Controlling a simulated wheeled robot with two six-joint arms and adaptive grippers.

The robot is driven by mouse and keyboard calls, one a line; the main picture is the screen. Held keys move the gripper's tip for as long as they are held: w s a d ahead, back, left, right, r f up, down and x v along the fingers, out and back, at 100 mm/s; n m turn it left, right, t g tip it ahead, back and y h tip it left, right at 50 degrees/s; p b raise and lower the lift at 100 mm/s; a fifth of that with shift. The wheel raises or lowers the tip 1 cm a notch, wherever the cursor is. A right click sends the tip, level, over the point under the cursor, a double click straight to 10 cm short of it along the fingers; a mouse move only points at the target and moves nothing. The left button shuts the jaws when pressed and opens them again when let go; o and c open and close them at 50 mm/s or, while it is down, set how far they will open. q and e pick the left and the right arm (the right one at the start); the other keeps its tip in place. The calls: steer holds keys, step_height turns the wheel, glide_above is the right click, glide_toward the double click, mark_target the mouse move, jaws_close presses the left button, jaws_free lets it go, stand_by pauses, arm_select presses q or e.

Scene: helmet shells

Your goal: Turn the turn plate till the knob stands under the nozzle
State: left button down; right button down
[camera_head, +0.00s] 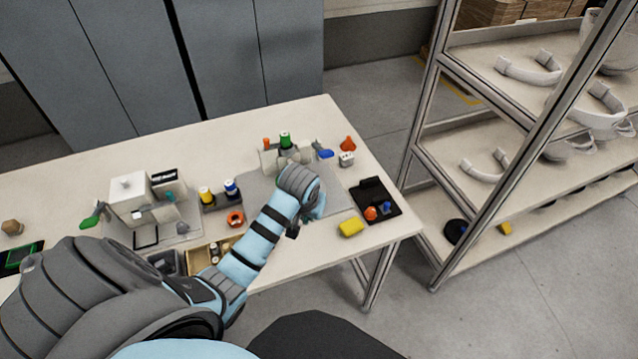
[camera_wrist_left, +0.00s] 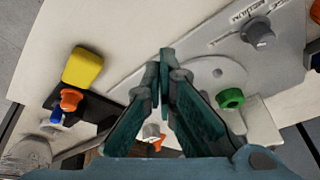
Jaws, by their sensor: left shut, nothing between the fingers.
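My left gripper (camera_head: 312,208) is over the right part of the light grey panel (camera_head: 255,187), and its arm hides much of it. In the left wrist view its fingers (camera_wrist_left: 164,62) are shut with nothing between them. The turn plate (camera_wrist_left: 192,72) is a pale disc in the panel, partly behind the fingers, with a dark hole. A grey knob (camera_wrist_left: 259,34) stands by a slot and printed lettering on the panel, apart from the disc. A green ring-shaped top (camera_wrist_left: 230,98) overhangs the disc's edge. I cannot tell which part is the nozzle. My right gripper is not in view.
A yellow block (camera_head: 351,227) and a black tray (camera_head: 377,197) with orange and blue pieces lie near the table's right edge. A stand with a green cylinder (camera_head: 285,140) rises behind the gripper. A white machine (camera_head: 132,193) stands at left. A shelf rack is beyond the table.

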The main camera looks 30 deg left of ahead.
arm_select(q)
steer(key=w+a+r+n, duration=0.2)
steer(key=w+a+r, duration=0.1)
steer(key=w+r, duration=0.4)
steer(key=b+x, duration=0.1)
steer(key=x, duration=0.4)
steer(key=w+b+x, duration=0.1)
steer(key=b+x, duration=0.1)
steer(key=x, duration=0.3)
steer(key=shift+w+a+f, duration=0.15)
steer(key=shift+w+a, duration=0.05)
steer(key=shift+a, duration=0.05)
steer(key=shift+s, duration=0.1)
steer(key=shift+p, duration=0.4)
steer(key=shift+s+d+m+p, duration=0.2)
steer(key=shift+s+m+p, duration=0.15)
steer(key=shift+m+p, duration=0.45)
